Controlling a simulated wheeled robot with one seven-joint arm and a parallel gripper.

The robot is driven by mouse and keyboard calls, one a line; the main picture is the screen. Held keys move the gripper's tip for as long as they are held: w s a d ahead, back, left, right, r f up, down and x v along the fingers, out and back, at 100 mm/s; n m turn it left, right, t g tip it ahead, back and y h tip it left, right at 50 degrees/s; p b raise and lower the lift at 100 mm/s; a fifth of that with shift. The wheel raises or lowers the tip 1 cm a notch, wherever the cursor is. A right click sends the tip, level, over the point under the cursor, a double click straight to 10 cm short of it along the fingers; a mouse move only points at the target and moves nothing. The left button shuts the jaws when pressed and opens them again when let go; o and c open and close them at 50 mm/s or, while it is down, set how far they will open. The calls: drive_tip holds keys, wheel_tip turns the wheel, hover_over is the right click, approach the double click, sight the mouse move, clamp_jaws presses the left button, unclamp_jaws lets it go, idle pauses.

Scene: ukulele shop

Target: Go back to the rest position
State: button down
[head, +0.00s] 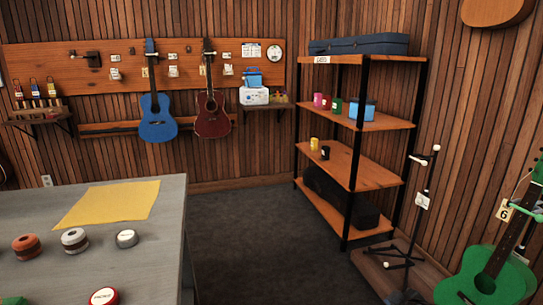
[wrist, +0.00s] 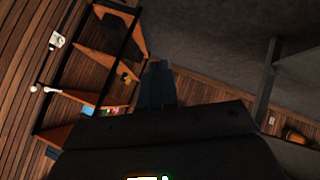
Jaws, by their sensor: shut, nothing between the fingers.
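My gripper (wrist: 157,68) shows in the wrist view, its dark fingers together and nothing between them. It is in open air, with the dark floor (wrist: 210,40) behind it and the shelf unit to its left. It touches nothing that I can see. The wrist view is strongly tilted. My gripper and arm do not show in the head view.
A grey table (head: 150,225) with a yellow cloth (head: 108,203) and several round tins fills the lower left. A shelf unit (head: 375,122), a stand (head: 420,200) and a green ukulele (head: 485,285) stand right. Dark floor (head: 260,230) between is clear.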

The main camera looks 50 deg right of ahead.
drive_tip(key=s+a+r+n+t+y+p, duration=0.1)
drive_tip(key=a+r+t, duration=0.15)
drive_tip(key=a, duration=1.05)
drive_tip(key=a+r+n+t+y+p, duration=0.15)
drive_tip(key=a+r, duration=0.25)
drive_tip(key=a, duration=0.8)
drive_tip(key=s+a+r+t+y, duration=0.2)
drive_tip(key=s+a+r, duration=0.3)
drive_tip(key=a+r, duration=0.2)
drive_tip(key=s+a+r+t+y, duration=0.3)
drive_tip(key=s+a+r, duration=0.2)
drive_tip(key=a+r, duration=0.3)
wheel_tip(320, 180, up, 3)
drive_tip(key=shift+a+f, duration=0.2)
drive_tip(key=shift+a, duration=0.05)
drive_tip(key=shift+y, duration=0.25)
